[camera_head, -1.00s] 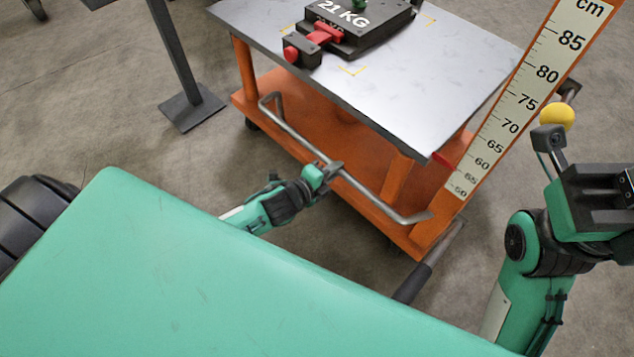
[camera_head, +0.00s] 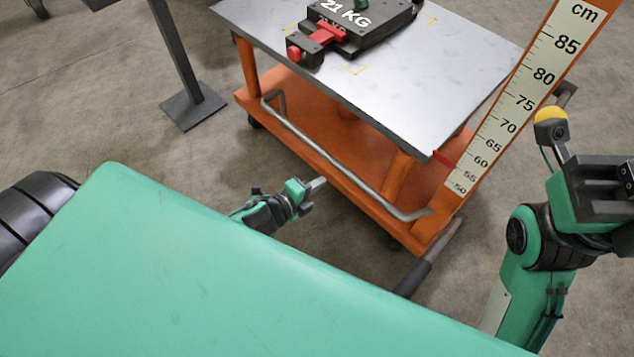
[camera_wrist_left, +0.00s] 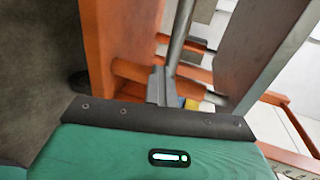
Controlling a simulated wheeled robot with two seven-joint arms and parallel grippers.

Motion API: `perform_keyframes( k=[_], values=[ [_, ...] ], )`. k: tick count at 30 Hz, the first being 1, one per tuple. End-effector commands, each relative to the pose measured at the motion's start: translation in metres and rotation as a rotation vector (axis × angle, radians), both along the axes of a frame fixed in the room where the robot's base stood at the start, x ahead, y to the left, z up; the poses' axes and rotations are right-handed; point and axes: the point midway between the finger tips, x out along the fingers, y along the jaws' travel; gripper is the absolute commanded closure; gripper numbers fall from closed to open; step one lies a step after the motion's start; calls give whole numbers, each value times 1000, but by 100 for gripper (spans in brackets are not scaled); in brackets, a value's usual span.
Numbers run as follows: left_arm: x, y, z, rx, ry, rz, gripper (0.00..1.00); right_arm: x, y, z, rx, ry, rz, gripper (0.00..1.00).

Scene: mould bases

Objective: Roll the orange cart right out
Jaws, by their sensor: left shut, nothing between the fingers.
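The orange cart (camera_head: 300,132) stands beyond my green body, with a grey metal top (camera_head: 390,85) and a bent grey handle bar (camera_head: 345,172) on its near side. My left gripper (camera_head: 318,185) is shut and empty, just on the near side of the bar, with a small gap to it in the head view. In the left wrist view its fingers (camera_wrist_left: 157,86) show in front of the cart's orange frame (camera_wrist_left: 120,40).
A black block marked 21 KG (camera_head: 360,25) and a red clamp (camera_head: 325,35) sit on the cart top. A tall centimetre scale (camera_head: 520,90) stands at the cart's right corner. A dark post on a plate (camera_head: 193,108) stands left of the cart. Floor between is clear.

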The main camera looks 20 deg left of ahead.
Motion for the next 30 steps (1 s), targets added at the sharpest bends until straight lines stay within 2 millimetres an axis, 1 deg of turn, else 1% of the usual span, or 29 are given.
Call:
perform_keyframes(
  k=[5,8,30],
  values=[
    [0,0,0,0,0,0,100,0,0,0,0,0,1,76],
    [-4,1,0,-1,1,0,100,0,0,1,0,0,1,76],
    [-52,19,0,-1,0,0,100,0,0,12,0,0,2,76]
  ],
)
